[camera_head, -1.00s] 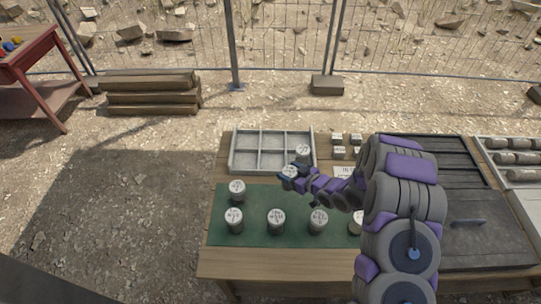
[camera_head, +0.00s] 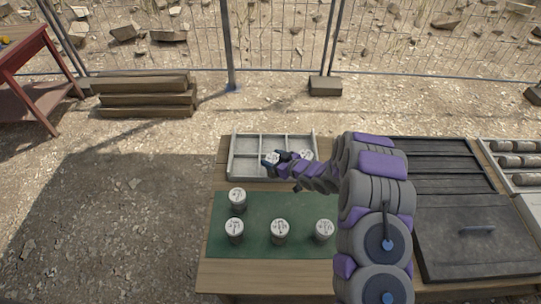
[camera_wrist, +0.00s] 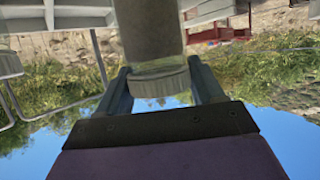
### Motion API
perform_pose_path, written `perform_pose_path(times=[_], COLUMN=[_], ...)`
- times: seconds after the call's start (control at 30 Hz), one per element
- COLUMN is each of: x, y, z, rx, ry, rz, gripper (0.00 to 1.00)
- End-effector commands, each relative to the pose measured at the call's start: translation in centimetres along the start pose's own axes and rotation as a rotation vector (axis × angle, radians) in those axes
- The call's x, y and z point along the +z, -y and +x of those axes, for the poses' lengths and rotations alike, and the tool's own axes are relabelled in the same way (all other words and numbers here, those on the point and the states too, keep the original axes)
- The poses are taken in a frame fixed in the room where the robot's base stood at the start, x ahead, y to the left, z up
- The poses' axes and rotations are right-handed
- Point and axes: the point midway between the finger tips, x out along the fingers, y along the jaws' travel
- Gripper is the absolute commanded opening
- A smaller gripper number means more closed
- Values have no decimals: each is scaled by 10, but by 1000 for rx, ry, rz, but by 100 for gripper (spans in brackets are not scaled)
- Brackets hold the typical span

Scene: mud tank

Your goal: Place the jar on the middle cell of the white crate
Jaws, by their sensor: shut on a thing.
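My gripper (camera_head: 279,157) is shut on a jar (camera_head: 271,160) with a pale, marked lid. In the wrist view the jar's grey body (camera_wrist: 148,35) stands between the two fingers. In the head view the jar is over the white crate (camera_head: 232,163), around its middle column. The crate is divided into several cells. Another jar (camera_head: 306,155) shows at its right side, partly behind my arm. My gripper and arm hide part of the crate's front and right, and I cannot tell how high the held jar is above the floor of its cell.
Several jars, one at the front left (camera_head: 234,230), stand on a green mat (camera_head: 258,205) in front of the crate. A dark lidded box (camera_head: 470,240) and a white tray of cylinders (camera_head: 492,150) lie to the right. A wire fence stands behind.

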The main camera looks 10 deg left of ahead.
Motion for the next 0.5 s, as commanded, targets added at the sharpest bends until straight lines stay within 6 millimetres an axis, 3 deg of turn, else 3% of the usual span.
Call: perform_pose_path(times=[0.23, 0.5], x=[-8, -15], y=[-25, -33], z=[28, 49], rx=[1, 2], ry=[-7, 0], rz=[0, -2], gripper=[4, 4])
